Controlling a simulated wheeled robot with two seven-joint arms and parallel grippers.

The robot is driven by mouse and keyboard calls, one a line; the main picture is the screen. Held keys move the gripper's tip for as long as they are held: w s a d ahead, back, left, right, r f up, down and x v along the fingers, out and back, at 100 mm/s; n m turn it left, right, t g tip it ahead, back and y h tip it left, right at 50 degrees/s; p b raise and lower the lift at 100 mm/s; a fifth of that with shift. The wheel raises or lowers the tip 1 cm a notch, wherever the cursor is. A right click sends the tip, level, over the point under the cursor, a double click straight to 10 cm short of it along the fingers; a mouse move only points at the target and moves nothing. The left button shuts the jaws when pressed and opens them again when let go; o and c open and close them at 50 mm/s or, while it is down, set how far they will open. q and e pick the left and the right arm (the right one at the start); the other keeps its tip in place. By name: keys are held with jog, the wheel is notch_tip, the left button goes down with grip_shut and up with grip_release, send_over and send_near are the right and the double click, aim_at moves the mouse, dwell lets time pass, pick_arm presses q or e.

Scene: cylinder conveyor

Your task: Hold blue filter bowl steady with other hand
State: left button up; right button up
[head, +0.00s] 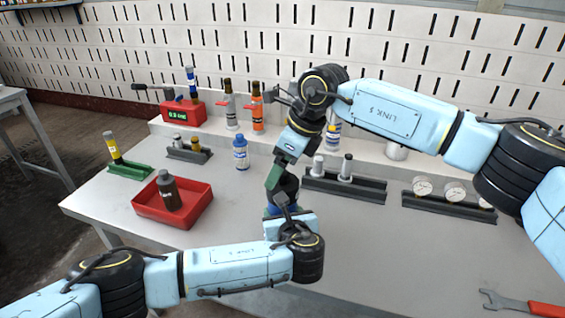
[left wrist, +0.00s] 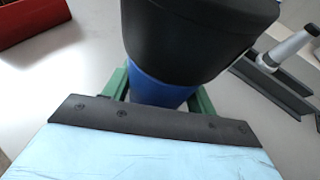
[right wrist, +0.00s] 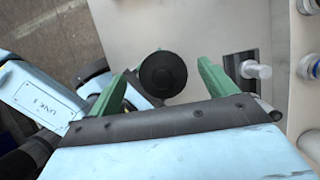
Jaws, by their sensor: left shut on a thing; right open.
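The blue filter bowl (left wrist: 158,88) is upright between the green fingers of my left gripper (left wrist: 160,92), which is shut on it. A wide black part (left wrist: 195,40) sits on top of the bowl. In the head view only a bit of the blue bowl (head: 270,210) shows behind my left wrist. My right gripper (right wrist: 165,80) is open above, pointing down. The round black top (right wrist: 162,74) shows between its green fingers, with gaps on both sides. Whether the fingers reach down around it cannot be told.
A red tray (head: 141,201) with a dark bottle (head: 168,192) stands at left. A blue-capped bottle (head: 240,153) is behind. Dark racks (head: 360,190) with grey cylinders and gauges (head: 453,192) lie right. A red-handled wrench (head: 515,304) is at front right. The front-right table is mostly clear.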

aim_at(283, 184)
jog(key=n+g, duration=0.2)
jog(key=n, duration=0.3)
jog(key=shift+f, duration=0.1)
dwell(0.3)
jog(key=shift+f, duration=1.2)
jog(key=c, duration=1.1)
jog(key=m+t, duration=0.1)
jog(key=m, duration=0.3)
jog(key=shift+t, duration=0.4)
jog(key=shift+m, duration=1)
